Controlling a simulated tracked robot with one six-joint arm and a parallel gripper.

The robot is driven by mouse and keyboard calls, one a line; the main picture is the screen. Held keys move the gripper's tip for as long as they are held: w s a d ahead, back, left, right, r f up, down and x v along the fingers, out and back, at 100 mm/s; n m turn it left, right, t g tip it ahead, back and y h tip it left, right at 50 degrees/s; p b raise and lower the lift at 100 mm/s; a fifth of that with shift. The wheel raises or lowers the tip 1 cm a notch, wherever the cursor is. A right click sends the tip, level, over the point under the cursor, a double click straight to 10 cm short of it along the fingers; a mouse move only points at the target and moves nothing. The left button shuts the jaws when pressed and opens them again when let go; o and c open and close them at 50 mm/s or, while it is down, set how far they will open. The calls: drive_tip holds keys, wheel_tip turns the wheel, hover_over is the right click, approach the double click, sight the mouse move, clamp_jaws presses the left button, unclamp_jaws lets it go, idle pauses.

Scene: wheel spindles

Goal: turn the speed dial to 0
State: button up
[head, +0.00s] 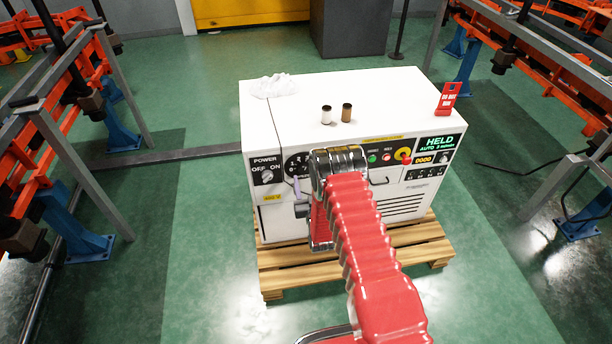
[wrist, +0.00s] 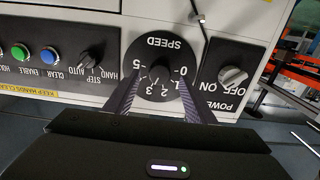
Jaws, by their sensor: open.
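The speed dial (wrist: 160,74) is a dark knob on a round black plate marked SPEED with numbers 0 to 5. It appears upside down in the wrist view. In the head view the dial's plate (head: 292,164) shows on the white cabinet's front, partly hidden by my arm. My gripper (wrist: 159,78) is open, with one finger on each side of the knob. I cannot tell whether the fingers touch it. The knob's pointer is too dark and small to read.
The POWER switch (wrist: 232,76) is close beside the dial. A step selector (wrist: 91,60) and coloured buttons sit on the other side. The white cabinet (head: 350,95) stands on a wooden pallet (head: 350,268). Orange racks flank it, with open green floor between.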

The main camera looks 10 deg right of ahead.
sight(304, 172)
drive_tip(key=shift+w, duration=1.75)
